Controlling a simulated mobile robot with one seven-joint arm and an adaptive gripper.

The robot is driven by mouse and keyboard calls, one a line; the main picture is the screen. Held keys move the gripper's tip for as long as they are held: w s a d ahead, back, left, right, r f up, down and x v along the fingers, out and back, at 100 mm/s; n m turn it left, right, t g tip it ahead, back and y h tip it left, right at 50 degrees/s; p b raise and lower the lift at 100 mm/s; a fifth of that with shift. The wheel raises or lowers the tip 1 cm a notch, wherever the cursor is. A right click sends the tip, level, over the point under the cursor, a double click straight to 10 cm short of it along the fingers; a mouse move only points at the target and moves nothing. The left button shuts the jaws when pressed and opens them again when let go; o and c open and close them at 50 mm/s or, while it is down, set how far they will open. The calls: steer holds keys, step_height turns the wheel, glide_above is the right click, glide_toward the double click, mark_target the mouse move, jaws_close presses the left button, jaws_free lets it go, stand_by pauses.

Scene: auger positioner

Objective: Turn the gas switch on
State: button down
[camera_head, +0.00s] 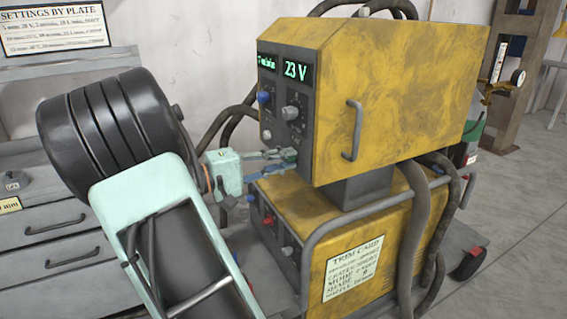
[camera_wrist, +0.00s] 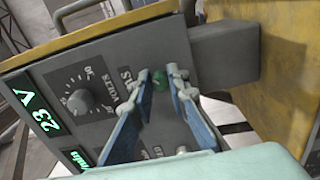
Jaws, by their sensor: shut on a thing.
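The welding machine's yellow upper box (camera_head: 395,90) has a grey front panel with knobs and two lit displays; one reads 23 V (camera_head: 296,71). I cannot tell the switch's exact setting.
The volts knob (camera_wrist: 80,102) is close to my fingers; a blue knob (camera_head: 264,97) is to its left in the head view. The lower yellow cabinet (camera_head: 300,205) has a rail and hoses. Grey drawers (camera_head: 55,235) stand at left.

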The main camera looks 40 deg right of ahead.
stand_by(0.3)
steer(key=c, duration=1.8)
jaws_free()
steer(key=shift+c, duration=0.2)
steer(key=v, duration=1.2)
